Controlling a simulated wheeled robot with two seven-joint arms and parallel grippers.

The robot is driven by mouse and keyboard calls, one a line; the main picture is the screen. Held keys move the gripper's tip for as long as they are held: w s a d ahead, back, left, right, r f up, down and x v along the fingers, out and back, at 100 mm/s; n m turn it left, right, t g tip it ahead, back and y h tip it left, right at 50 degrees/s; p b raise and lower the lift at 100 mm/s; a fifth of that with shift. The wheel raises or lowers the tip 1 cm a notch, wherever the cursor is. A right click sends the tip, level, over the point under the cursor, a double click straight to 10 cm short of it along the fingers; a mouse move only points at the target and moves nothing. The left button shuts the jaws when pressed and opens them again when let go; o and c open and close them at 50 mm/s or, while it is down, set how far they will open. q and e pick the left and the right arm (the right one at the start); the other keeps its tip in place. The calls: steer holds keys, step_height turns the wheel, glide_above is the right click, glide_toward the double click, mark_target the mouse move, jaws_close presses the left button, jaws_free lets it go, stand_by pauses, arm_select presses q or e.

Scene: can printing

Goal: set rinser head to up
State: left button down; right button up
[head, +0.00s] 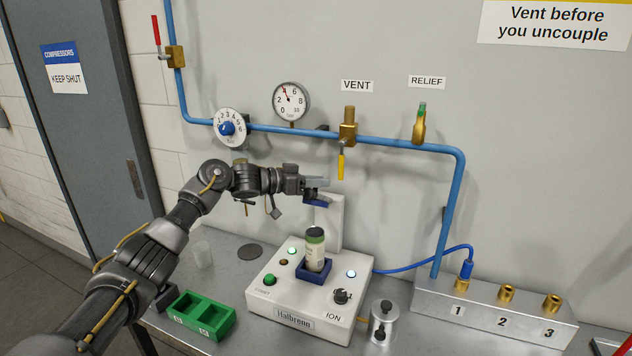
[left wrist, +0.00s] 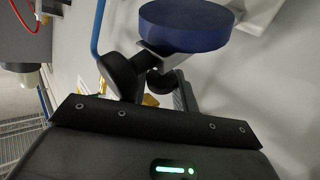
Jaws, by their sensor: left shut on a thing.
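The rinser head is a dark blue piece (head: 316,202) at the top of a white post on the machine, above the can. In the left wrist view it is a large blue disc (left wrist: 187,27) on a short grey neck. My left gripper (head: 318,184) reaches in from the left and is shut on the rinser head; its dark fingers (left wrist: 143,80) are close to the grey neck. The exact grip is partly hidden. The white machine (head: 283,308) holds an upright can with a dark green top (head: 315,250) in a blue holder (head: 314,275). My right gripper is not in view.
A metal cylinder (head: 383,323) stands front right, beside the numbered connector block (head: 480,312). Blue pipe (head: 385,142) with valves runs along the wall behind.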

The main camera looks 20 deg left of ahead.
arm_select(q)
steer(key=c, duration=1.4)
jaws_free()
steer(key=shift+w, duration=0.1)
steer(key=shift+o, duration=1.4)
steer(key=shift+w+f, duration=0.15)
steer(key=shift+w, duration=0.05)
steer(key=shift+s+a+b, duration=0.4)
steer(key=shift+s, duration=0.1)
steer(key=b+v, duration=0.4)
steer(key=v, duration=0.5)
steer(key=shift+s+a, duration=0.15)
steer(key=shift+a, duration=0.1)
